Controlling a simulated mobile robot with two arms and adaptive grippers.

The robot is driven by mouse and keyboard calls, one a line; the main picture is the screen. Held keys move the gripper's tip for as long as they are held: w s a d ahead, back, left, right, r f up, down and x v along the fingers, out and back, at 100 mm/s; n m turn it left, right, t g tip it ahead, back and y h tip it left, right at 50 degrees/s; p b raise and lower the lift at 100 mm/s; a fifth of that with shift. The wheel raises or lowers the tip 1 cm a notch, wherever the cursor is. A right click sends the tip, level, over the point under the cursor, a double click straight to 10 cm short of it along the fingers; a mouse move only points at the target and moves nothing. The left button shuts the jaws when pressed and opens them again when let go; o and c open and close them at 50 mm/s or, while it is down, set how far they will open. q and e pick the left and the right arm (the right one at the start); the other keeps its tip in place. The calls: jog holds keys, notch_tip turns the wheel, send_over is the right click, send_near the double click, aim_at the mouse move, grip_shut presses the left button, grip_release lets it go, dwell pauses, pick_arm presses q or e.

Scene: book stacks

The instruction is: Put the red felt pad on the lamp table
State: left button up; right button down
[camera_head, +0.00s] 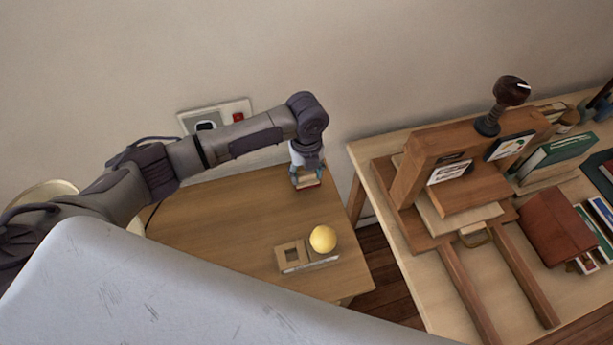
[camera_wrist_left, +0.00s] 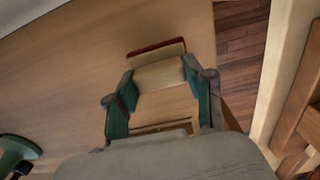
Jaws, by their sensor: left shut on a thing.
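The red felt pad (camera_head: 308,184) shows as a pale block with a red edge below my left gripper (camera_head: 306,176). In the left wrist view, the gripper (camera_wrist_left: 160,88) is shut on the pale block, with the dark red strip of the pad (camera_wrist_left: 156,48) at its far side. The gripper is over the back right part of the lamp table (camera_head: 220,215), a light wooden top. I cannot tell whether the pad touches the tabletop. My right gripper is not in view.
A yellow ball (camera_head: 322,238) sits in a wooden holder (camera_head: 291,258) near the table's front right. A wall plate (camera_head: 237,117) is behind. A wooden press (camera_head: 436,165) and books (camera_head: 556,155) stand on the bench at right. The table's left middle is clear.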

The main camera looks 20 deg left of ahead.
aim_at(307, 173)
pick_arm(q)
jog(key=shift+f, duration=1.35)
jog(key=shift+f, duration=0.15)
jog(key=o, duration=1.2)
notch_tip(307, 173, up, 12)
jog(key=shift+s+r+b, duration=0.1)
jog(key=shift+r+b, duration=0.1)
jog(key=shift+b, duration=0.15)
jog(key=shift+d, duration=0.1)
